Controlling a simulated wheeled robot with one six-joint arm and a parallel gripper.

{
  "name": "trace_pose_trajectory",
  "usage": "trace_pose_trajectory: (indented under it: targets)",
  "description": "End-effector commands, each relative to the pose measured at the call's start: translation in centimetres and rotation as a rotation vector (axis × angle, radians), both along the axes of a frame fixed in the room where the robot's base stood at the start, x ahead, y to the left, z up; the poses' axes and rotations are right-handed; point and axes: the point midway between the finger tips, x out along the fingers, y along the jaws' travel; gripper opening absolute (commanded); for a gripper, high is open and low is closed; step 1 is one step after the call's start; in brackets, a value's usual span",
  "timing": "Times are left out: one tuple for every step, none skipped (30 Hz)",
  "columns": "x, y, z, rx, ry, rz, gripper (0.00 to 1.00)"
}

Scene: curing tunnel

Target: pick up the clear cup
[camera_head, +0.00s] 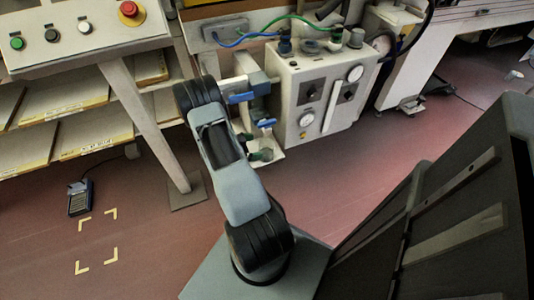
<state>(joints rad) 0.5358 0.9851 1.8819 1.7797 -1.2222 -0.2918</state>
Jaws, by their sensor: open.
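I see no clear cup in the head view. What lies behind the arm is hidden.
A control panel (82,40) with a red stop button is at upper left, above shelves (82,123). A foot pedal (81,197) lies on the reddish floor (140,240), mostly clear at lower left.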

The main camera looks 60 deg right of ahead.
Motion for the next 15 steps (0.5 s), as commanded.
trace_pose_trajectory:
  targets:
    - [-0.4,-0.4,-0.4,0.001,-0.001,-0.002,1.0]
    - [-0.5,-0.6,-0.4,0.001,0.0,-0.001,1.0]
    - [-0.6,-0.8,-0.5,0.001,-0.001,0.0,1.0]
    - [-0.7,-1.0,-0.6,0.001,-0.001,0.0,1.0]
    - [-0.8,-1.1,-0.6,0.0,-0.001,0.0,1.0]
    - [-0.9,-1.1,-0.6,0.0,-0.001,0.0,1.0]
    - [-0.9,-1.2,-0.7,0.0,-0.001,0.0,1.0]
    - [-1.0,-1.3,-0.8,0.0,-0.001,0.0,1.0]
    - [-1.2,-1.6,-1.0,0.001,-0.001,0.0,1.0]
    - [-1.4,-1.8,-1.1,0.0,-0.001,0.0,1.0]
    - [-1.6,-2.1,-1.4,0.0,-0.001,-0.001,1.0]
    - [-1.9,-2.6,-1.6,0.001,-0.001,-0.002,1.0]
    - [-2.1,-2.9,-1.8,0.0,-0.001,-0.001,1.0]
    - [-2.4,-3.2,-2.0,0.0,-0.001,-0.001,1.0]
    - [-2.7,-3.6,-2.2,0.001,-0.001,-0.002,1.0]
